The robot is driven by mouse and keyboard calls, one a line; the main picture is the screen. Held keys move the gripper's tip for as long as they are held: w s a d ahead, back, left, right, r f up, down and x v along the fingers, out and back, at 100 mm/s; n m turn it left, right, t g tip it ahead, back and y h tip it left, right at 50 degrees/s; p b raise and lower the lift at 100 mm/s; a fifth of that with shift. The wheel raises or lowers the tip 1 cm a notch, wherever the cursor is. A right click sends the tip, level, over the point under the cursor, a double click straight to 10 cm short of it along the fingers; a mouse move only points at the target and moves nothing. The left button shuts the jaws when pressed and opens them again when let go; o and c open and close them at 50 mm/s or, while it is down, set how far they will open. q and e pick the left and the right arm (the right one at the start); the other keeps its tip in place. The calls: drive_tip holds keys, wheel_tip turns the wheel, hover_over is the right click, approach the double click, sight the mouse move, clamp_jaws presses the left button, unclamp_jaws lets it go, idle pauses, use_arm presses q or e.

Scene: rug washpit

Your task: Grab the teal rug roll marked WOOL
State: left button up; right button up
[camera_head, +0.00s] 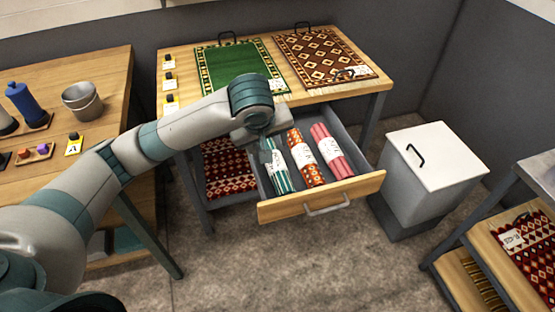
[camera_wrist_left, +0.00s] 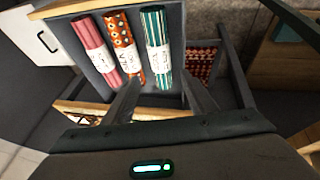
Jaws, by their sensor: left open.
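The teal-and-white striped rug roll (camera_head: 283,181) lies in the open drawer (camera_head: 322,198), leftmost of three rolls in the head view. In the left wrist view the teal roll (camera_wrist_left: 154,27) is the rightmost of the three. Its white label shows, but I cannot read it surely. My left gripper (camera_head: 266,152) is open and empty over the back end of the teal roll, covering part of it. In the left wrist view its two fingers (camera_wrist_left: 163,92) point toward the roll, one on each side of its near end. My right gripper is not in view.
An orange patterned roll (camera_head: 299,149) and a pink striped roll (camera_head: 335,162) lie beside it in the drawer. The table (camera_head: 183,55) above carries a green rug (camera_head: 232,68) and a brown rug (camera_head: 312,52). A white-lidded bin (camera_head: 437,155) stands right of the drawer.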

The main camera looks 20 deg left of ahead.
use_arm(q)
approach(275, 163)
drive_tip(key=x, duration=0.5)
drive_tip(key=shift+w+a+f, duration=0.15)
idle(0.4)
drive_tip(key=shift+x, duration=2.65)
drive_tip(key=c, duration=1)
